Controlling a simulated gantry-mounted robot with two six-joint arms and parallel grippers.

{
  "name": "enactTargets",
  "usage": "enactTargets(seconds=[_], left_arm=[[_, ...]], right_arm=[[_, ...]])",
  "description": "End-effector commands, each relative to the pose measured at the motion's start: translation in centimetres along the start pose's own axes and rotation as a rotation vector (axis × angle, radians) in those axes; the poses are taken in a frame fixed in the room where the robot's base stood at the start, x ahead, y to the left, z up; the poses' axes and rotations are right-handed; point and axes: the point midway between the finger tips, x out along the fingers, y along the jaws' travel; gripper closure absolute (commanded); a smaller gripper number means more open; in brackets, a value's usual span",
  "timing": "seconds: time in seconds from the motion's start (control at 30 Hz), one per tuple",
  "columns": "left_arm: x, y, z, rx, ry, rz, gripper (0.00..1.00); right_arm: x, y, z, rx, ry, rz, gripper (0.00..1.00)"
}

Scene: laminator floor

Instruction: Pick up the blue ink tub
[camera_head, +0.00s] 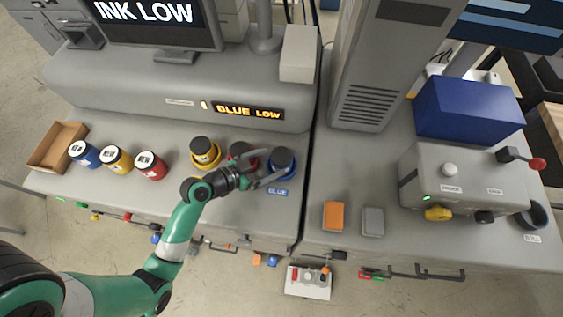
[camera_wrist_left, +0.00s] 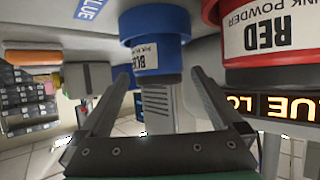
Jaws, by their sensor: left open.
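A blue tub (camera_head: 282,163) with a dark top stands at the right end of the left counter, behind a "BLUE" label (camera_head: 278,191). In the left wrist view, which looks upside down, the blue tub (camera_wrist_left: 158,22) with its "BLUE" label lies ahead of the fingers, roughly between their lines. My left gripper (camera_head: 270,172) is open and empty, its fingertips close to this tub; whether they touch it I cannot tell. Another blue tub (camera_head: 86,155), marked "NEW", stands at the far left. My right gripper is not in view.
A red tub (camera_head: 243,153), partly behind my gripper, and a yellow tub (camera_head: 205,152) stand left of the blue one. New yellow (camera_head: 116,160) and red (camera_head: 151,166) tubs stand further left, beside an open brown box (camera_head: 70,134). A display (camera_head: 248,111) reads "BLUE LOW".

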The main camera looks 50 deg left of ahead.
Motion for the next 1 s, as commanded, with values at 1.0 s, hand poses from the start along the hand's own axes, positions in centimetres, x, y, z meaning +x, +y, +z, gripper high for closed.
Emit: enactTargets(seconds=[1.0], left_arm=[[8.2,0.3,-0.3,0.0,0.001,-0.001,0.09]], right_arm=[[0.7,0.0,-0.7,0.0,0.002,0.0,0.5]])
